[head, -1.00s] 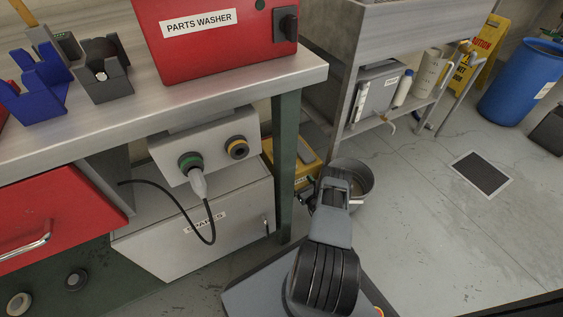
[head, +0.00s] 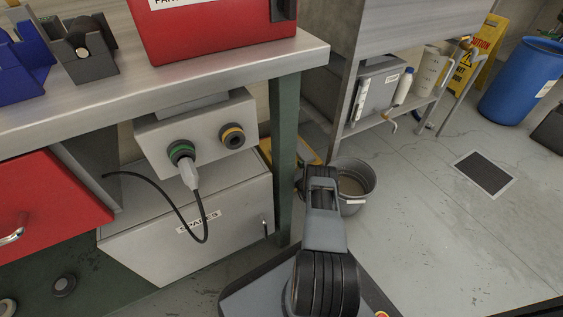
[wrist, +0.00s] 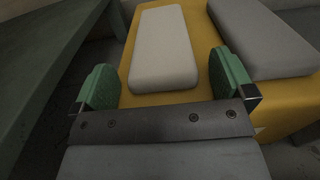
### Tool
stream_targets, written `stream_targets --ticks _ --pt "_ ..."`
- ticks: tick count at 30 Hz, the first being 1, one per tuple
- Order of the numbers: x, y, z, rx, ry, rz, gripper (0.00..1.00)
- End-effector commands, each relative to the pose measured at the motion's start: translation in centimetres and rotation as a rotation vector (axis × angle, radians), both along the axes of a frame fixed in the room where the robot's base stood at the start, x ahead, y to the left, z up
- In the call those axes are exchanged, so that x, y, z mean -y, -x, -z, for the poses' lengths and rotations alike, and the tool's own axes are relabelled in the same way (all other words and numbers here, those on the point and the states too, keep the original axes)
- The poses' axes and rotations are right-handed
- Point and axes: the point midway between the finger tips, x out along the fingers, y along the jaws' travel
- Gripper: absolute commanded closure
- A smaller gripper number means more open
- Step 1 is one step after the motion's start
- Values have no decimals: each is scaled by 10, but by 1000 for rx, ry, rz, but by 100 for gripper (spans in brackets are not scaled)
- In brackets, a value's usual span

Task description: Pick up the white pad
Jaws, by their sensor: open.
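The white pad (wrist: 162,52) is a pale, rounded block lying on a yellow surface (wrist: 196,40) in the wrist view. My gripper (wrist: 170,80) is open, with one green-padded finger on each side of the pad's near end. The fingers look apart from the pad, and nothing is held. In the head view my arm reaches down beside the bench leg and hides the gripper and the pad. Part of the yellow thing shows behind the arm there.
A grey block (wrist: 262,36) lies right of the white pad on the same yellow surface. The green bench leg (head: 285,160) stands close left of my arm. A metal bucket (head: 352,185) is just right of it. Open floor (head: 440,240) lies further right.

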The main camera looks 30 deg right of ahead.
Motion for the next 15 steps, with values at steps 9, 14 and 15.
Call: stream_targets --ticks 9,14,15 --pt "0 0 -1 1 0 0 11" --pt "0 0 -1 1 0 0 26" --pt "0 0 -1 1 0 0 30"
